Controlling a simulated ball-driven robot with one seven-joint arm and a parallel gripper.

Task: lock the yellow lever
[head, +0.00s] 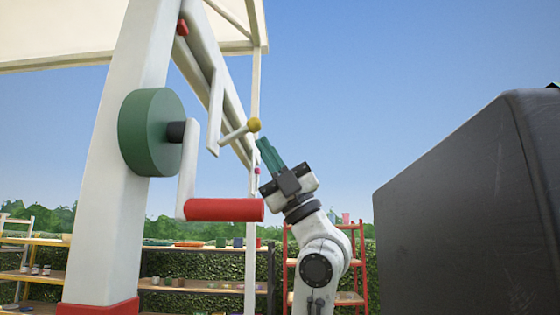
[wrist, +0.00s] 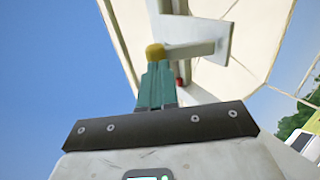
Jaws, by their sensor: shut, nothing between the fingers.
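The yellow lever is a pale rod with a yellow ball knob (head: 254,125) at its right end, sticking out from a white bracket in the head view. The knob also shows in the wrist view (wrist: 155,51), just beyond my fingertips. My gripper (head: 262,141) has green fingers that are shut and empty. It points up and left, with its tips just below and right of the knob. In the wrist view the fingertips overlap the knob's lower edge, so I cannot tell whether they touch it.
A white post with a green drum (head: 150,132) and a crank with a red handle (head: 224,209) stands left of my arm. A large dark box (head: 470,200) fills the right side. Shelves with pots (head: 200,284) stand behind. Open sky lies between my gripper and the box.

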